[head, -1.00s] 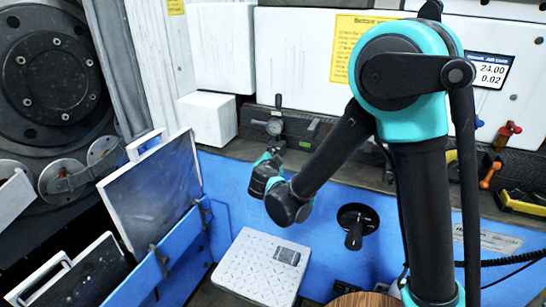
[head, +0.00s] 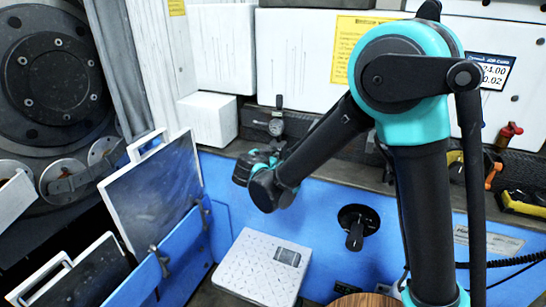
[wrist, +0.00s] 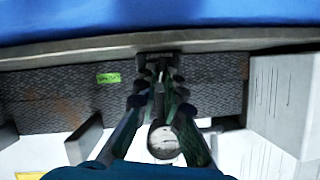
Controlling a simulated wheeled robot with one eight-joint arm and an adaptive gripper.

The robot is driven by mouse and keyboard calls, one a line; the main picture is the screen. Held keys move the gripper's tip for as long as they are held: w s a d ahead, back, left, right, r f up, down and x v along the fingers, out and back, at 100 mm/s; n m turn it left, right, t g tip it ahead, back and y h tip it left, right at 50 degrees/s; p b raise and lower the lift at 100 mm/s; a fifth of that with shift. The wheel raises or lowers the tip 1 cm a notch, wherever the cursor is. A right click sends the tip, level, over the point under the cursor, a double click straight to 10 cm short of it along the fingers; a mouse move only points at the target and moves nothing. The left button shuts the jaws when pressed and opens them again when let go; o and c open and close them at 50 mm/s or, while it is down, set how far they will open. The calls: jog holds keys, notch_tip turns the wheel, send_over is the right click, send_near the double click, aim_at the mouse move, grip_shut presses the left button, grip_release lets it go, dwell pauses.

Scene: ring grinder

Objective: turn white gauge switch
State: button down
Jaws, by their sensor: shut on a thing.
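The gauge (head: 276,127) has a small round white dial and stands at the back ledge in the head view. It also shows in the wrist view (wrist: 163,141), between the fingers of my gripper. My gripper (wrist: 161,82) is shut, with its fingertips close together on a thin part beyond the dial, which I take to be the gauge's switch. The fingers hide most of that part, so its angle cannot be told. In the head view my gripper (head: 268,157) is just below the gauge, partly hidden by my wrist.
A white block (head: 209,120) stands left of the gauge. A blue panel (head: 335,180) runs below the ledge, with a black round knob (head: 357,224). A green label (wrist: 108,78) is on the dark textured strip. A white patterned box (head: 262,268) lies below.

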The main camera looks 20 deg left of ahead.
jog(key=n+h, duration=0.1)
jog(key=n, duration=0.1)
jog(key=a+n+h, duration=0.1)
jog(key=n+h, duration=0.1)
jog(key=n, duration=0.1)
jog(key=n+h, duration=0.2)
jog(key=n, duration=0.1)
jog(key=shift+a+f, duration=0.2)
jog(key=shift+a, duration=0.1)
jog(key=shift+h, duration=0.4)
dwell(0.4)
jog(key=c, duration=1.9)
grip_release()
jog(key=v, duration=1.2)
jog(key=shift+f, duration=0.2)
